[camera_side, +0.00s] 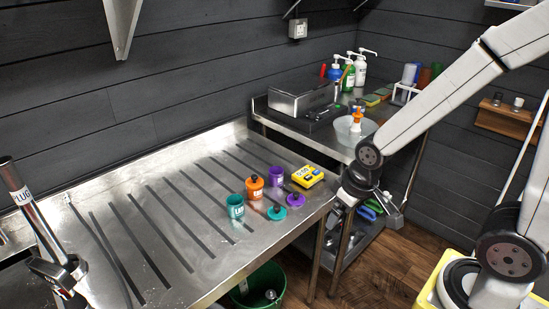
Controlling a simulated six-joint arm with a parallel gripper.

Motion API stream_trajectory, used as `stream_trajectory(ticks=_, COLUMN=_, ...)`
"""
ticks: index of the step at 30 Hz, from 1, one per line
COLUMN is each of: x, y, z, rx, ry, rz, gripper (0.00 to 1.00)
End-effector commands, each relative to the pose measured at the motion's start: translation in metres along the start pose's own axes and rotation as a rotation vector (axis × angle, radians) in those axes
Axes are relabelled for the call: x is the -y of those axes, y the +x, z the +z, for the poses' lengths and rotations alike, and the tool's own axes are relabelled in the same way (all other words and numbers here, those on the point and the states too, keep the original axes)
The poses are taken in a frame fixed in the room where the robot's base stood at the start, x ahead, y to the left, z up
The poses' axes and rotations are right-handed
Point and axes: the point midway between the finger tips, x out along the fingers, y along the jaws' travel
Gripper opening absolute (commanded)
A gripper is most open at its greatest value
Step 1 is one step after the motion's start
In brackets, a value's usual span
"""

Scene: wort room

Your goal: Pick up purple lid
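The purple lid (296,201), with a dark knob on top, lies on the ribbed steel drainer table (150,196) near its right edge. A purple cup (276,176) stands behind and left of it. A teal lid (277,214) lies just in front and left of it. My gripper (391,213) is to the right of the purple lid, apart from it and beyond the table edge. It is small in the picture, and I cannot tell whether its fingers are open or shut.
A teal cup (236,209), an orange cup (254,192) with a dark knob on top, and a yellow device (308,176) stand close by. A green bucket (262,292) sits below. The table's left part is clear.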

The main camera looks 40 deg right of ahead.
Motion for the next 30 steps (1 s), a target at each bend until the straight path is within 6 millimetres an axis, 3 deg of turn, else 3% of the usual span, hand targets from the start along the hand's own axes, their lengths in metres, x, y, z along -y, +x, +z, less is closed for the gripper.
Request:
stream_trajectory(ticks=8, x=0.000, y=0.000, z=-0.001, rx=0.001, ry=0.005, rz=0.000, gripper=1.00)
stream_trajectory(ticks=14, x=-0.004, y=0.004, z=-0.017, rx=0.012, ry=0.072, rz=0.003, gripper=1.00)
stream_trajectory(ticks=20, x=-0.015, y=0.015, z=-0.053, rx=0.043, ry=0.250, rz=0.014, gripper=1.00)
stream_trajectory(ticks=30, x=-0.049, y=0.052, z=-0.127, rx=0.106, ry=0.662, rz=0.051, gripper=1.00)
